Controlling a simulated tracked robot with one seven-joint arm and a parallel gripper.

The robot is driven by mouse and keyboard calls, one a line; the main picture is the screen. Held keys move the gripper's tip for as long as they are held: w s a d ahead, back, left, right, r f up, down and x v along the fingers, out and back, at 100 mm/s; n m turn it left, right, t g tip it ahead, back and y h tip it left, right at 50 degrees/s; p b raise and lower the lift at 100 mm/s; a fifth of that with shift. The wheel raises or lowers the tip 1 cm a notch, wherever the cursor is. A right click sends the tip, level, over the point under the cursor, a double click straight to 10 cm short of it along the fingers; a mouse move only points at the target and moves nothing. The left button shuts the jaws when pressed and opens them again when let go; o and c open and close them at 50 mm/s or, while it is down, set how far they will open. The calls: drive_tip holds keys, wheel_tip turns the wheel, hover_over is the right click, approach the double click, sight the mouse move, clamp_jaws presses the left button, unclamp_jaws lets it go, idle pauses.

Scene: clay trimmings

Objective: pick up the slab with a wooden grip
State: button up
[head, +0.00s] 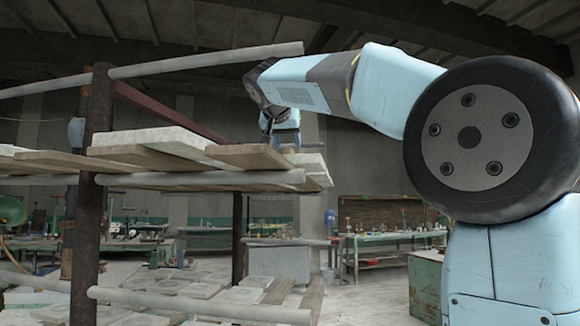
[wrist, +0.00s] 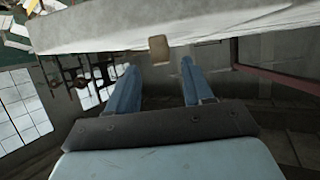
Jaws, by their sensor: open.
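In the wrist view a pale, thick slab (wrist: 230,22) spans the top of the picture. A small tan wooden grip (wrist: 159,49) shows at its edge. My gripper (wrist: 159,66) is open, its two blue fingers pointing toward the slab. The grip appears in the gap between the fingertips, a little beyond them; I see no contact. In the head view my gripper (head: 283,128) is behind the right part of the rack's upper shelf, partly hidden by boards. A pale slab (head: 312,166) lies near it there; I cannot tell whether it is the same slab.
The rack has a rusty post (head: 92,190), pale horizontal poles (head: 205,60) and wooden boards (head: 250,157). Another pale slab (head: 160,142) lies on its upper shelf. More slabs (head: 235,296) lie below. Workbenches (head: 385,250) stand farther back, with open floor before them.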

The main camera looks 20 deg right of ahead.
drive_tip(key=shift+x, duration=2.7)
drive_tip(key=shift+w+a+r, duration=0.1)
drive_tip(key=shift+c, duration=0.4)
clamp_jaws()
drive_tip(key=shift+r, duration=0.1)
